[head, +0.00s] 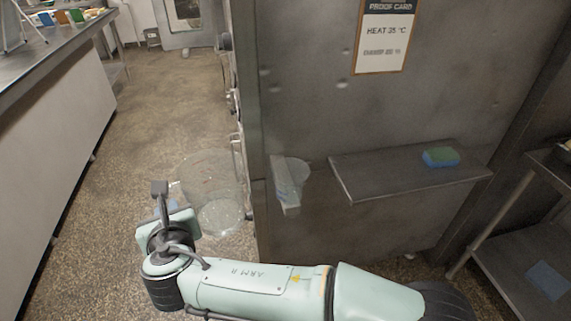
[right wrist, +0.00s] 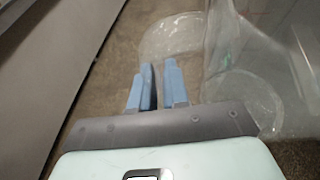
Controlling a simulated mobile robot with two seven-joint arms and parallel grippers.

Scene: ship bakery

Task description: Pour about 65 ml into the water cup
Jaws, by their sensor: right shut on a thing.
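A large clear jug (head: 212,185) with faint red marks hangs in front of the cabinet's left edge in the head view. My right gripper (head: 172,207) is at its left side, shut on it, probably by the handle. In the right wrist view the blue fingers (right wrist: 152,90) are close together, and the clear jug wall (right wrist: 285,60) shows to their right. How much water it holds is hard to tell. A clear cup (head: 297,172), apparently the water cup, sits at a pale bracket on the cabinet front, right of the jug and apart from it. My left gripper is not in view.
A grey metal cabinet (head: 310,95) with a proof card (head: 385,35) stands right of the jug. A small shelf (head: 385,178) bearing a green-blue sponge (head: 440,157) juts from it. A steel counter (head: 50,55) runs along the left. Open floor (head: 140,100) lies between.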

